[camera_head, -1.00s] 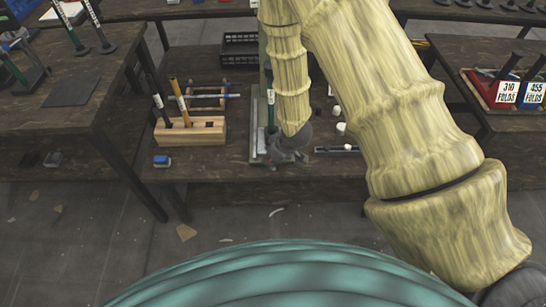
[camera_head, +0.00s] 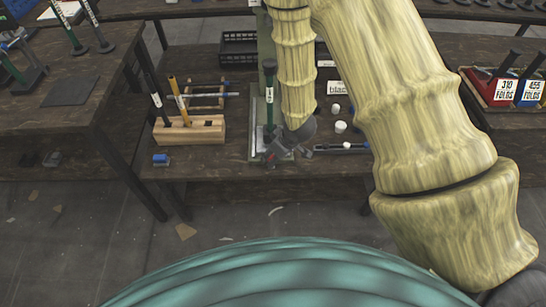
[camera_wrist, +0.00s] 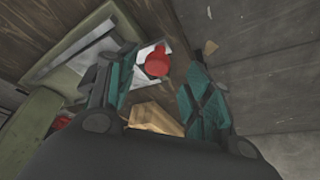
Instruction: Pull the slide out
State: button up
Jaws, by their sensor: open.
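The press (camera_head: 256,112) stands on the middle bench, with a green-grey base and a dark upright handle (camera_head: 270,95). In the wrist view its green-grey frame (camera_wrist: 40,118) lies at the left. A pale slide plate (camera_wrist: 143,52) with a round red knob (camera_wrist: 157,62) juts from the frame.
A wooden block (camera_head: 205,131) with upright tools stands left of the press, and a small blue item (camera_head: 161,160) lies near the edge. White caps (camera_head: 340,127) and a dark rail (camera_head: 343,148) lie to the right. A black crate (camera_head: 238,48) is behind. Floor is free in front.

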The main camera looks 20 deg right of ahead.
jog(key=v, duration=0.8)
jog(key=shift+s+r, duration=0.15)
jog(key=shift+r, duration=0.1)
jog(key=shift+d, duration=0.1)
jog(key=s+f+m+g+p, duration=0.1)
jog(key=s+f, duration=0.3)
jog(key=s, duration=0.5)
jog(key=s+d+f+m+g+h+p, duration=0.1)
jog(key=s+f+m+p, duration=0.2)
jog(key=s, duration=0.6)
jog(key=s+f+m+g+h+p, duration=0.1)
jog(key=s+f+m+p, duration=0.1)
jog(key=s+f, duration=0.4)
jog(key=s, duration=0.4)
jog(key=shift+d+f+g+p, duration=0.25)
jog(key=shift+d+g+p, duration=0.05)
jog(key=shift+d+g, duration=0.1)
